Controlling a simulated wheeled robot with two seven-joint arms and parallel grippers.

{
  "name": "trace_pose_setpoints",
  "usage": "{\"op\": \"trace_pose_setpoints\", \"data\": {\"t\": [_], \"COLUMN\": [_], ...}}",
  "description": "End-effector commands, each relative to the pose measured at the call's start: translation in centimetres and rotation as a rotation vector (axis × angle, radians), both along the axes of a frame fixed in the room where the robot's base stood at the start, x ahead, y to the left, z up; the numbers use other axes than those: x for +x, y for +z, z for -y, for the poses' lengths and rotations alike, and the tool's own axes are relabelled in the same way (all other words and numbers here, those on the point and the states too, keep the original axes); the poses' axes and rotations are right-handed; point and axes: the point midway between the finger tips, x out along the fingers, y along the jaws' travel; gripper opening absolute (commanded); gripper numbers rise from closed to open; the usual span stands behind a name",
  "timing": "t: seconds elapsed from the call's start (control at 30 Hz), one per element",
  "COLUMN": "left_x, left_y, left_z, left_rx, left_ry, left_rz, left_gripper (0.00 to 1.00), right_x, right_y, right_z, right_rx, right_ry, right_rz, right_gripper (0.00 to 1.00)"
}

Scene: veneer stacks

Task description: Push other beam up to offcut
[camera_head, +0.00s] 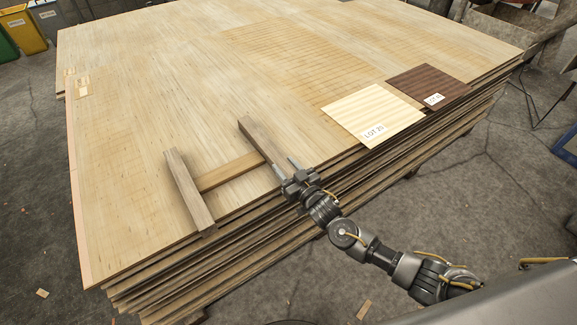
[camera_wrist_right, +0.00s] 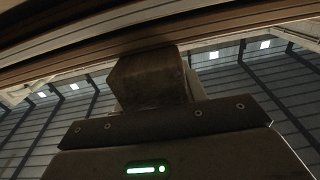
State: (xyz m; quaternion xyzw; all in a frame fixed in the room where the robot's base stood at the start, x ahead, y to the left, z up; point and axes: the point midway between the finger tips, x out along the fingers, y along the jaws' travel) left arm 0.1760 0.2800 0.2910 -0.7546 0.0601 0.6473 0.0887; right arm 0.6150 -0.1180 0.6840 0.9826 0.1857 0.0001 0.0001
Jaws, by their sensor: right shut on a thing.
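Two wooden beams lie on top of the veneer stack (camera_head: 130,130), with a short offcut (camera_head: 230,171) between them. The left beam (camera_head: 188,190) lies against or very near the offcut's left end. The other beam (camera_head: 260,140) is at the offcut's right end; contact or a thin gap cannot be told. My right gripper (camera_head: 286,167) is shut on this beam's near end at the stack's front edge. In the right wrist view a blocky dark end, likely the beam (camera_wrist_right: 150,80), shows in front of the gripper. My left gripper is not in view.
A pale sample sheet (camera_head: 365,108) marked LOT 25 and a dark sheet (camera_head: 430,85) lie on the stack to the right. Yellow and green bins (camera_head: 25,33) stand far left. The stack top behind the beams is clear.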

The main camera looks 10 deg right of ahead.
Motion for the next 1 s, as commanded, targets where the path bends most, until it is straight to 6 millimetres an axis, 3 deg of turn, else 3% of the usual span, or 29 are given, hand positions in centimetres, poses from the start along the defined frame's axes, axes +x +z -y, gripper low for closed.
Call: {"op": "trace_pose_setpoints", "data": {"t": [0.17,0.2,0.37,0.73,1.0], "left_x": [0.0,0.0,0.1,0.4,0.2], "left_y": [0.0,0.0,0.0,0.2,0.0], "left_z": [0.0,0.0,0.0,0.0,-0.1], "left_rx": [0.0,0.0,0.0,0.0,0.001], "left_ry": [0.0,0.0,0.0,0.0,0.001], "left_rz": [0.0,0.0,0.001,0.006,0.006], "left_gripper": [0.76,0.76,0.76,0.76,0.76], "right_x": [-0.1,-0.1,0.0,-0.5,-4.8], "right_y": [-0.1,-0.1,0.0,-0.1,-0.1], "right_z": [-0.1,-0.1,-0.1,0.2,1.8], "right_rx": [0.0,0.001,0.001,0.001,0.001], "right_ry": [0.002,0.002,0.001,0.001,0.002], "right_rz": [-0.001,-0.001,-0.001,-0.001,-0.004], "right_gripper": [0.09,0.44,0.65,0.67,0.67]}}
